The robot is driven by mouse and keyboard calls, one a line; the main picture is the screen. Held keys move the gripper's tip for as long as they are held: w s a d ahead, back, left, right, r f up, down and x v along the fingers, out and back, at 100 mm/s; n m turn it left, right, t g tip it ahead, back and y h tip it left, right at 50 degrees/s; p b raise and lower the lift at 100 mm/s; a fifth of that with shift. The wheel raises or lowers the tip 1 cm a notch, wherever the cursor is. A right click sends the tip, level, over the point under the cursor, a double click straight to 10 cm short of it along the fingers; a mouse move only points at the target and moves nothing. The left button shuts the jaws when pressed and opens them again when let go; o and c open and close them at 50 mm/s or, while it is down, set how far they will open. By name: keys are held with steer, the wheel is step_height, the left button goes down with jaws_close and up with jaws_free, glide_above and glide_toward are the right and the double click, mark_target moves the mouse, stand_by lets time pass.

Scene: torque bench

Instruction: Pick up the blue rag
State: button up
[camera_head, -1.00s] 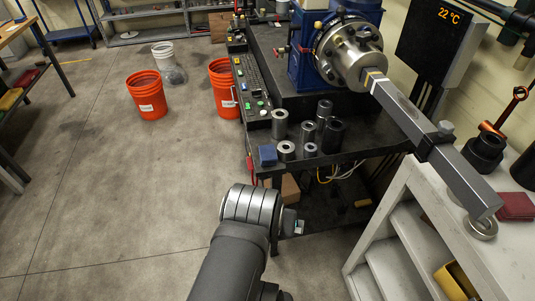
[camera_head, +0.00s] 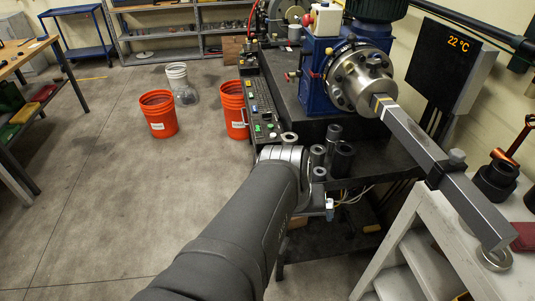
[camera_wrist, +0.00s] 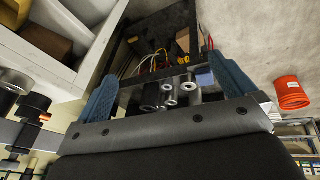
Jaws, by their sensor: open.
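The blue rag is hidden behind my arm in the head view. In the wrist view, a small blue patch (camera_wrist: 204,79), apparently the rag, shows at the bench edge just inside the right finger, which partly covers it. My gripper (camera_wrist: 162,68) is open and empty, with its two blue-grey fingers spread wide. It looks toward the bench front from a short distance. In the head view my forearm and wrist reach over the bench's front corner, and the fingers are hidden.
Several metal cylinders (camera_head: 343,158) stand close beside my wrist, and also between the fingers in the wrist view (camera_wrist: 170,97). A long square bar (camera_head: 435,165) juts from the blue machine (camera_head: 316,75). A white shelf unit (camera_head: 408,235) is at right. Orange buckets (camera_head: 158,114) stand on open floor.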

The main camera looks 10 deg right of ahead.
steer(key=w+d+n+g, duration=0.2)
steer(key=w+n, duration=0.8)
steer(key=w, duration=0.9)
steer(key=w+a+f+n+g+h, duration=0.1)
steer(key=w+a+f+n, duration=0.3)
steer(key=w, duration=0.4)
steer(key=w+a+f+n, duration=0.2)
steer(key=w+a+n, duration=0.2)
steer(key=w+n, duration=0.3)
steer(key=shift+m+h, duration=0.3)
steer(key=shift+m, duration=0.3)
steer(key=x, duration=1.1)
steer(key=w+x, duration=0.1)
steer(key=x, duration=0.5)
steer(key=shift+d+f, duration=0.25)
steer(key=shift+d, duration=0.1)
steer(key=shift+s, duration=0.1)
steer(key=c, duration=0.9)
